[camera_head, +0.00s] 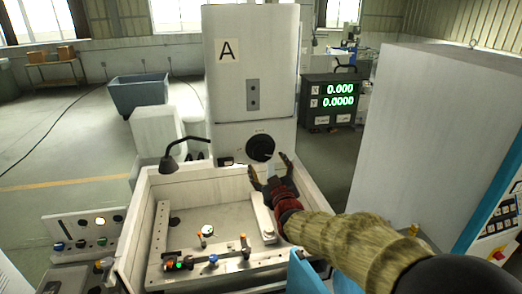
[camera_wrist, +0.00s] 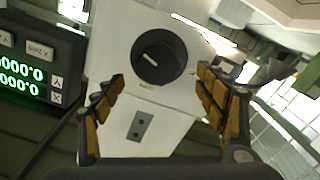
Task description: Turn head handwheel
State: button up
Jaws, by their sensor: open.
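The head handwheel is a round black knob (camera_head: 260,148) on the front of the white machine head marked A (camera_head: 249,75). In the wrist view the handwheel (camera_wrist: 159,56) shows a pale line on its face and sits on a white panel. My gripper (camera_head: 268,170) is open just below and in front of the handwheel in the head view. In the wrist view my gripper's two padded fingers (camera_wrist: 163,88) are spread left and right of the handwheel's lower side. Nothing is between them, and they look apart from the handwheel.
The white work tank (camera_head: 138,215) below holds a frame with small clamps. A black lamp (camera_head: 170,163) bends over its left rim. A readout (camera_head: 333,99) stands behind to the right. A large grey cabinet (camera_head: 415,130) stands at the right. Open floor lies to the left.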

aim_at(263, 154)
jog(key=shift+p+x, duration=0.95)
jog(key=shift+x, duration=3.05)
jog(key=shift+r, duration=0.15)
jog(key=shift+c, duration=0.3)
jog(key=c, duration=1.1)
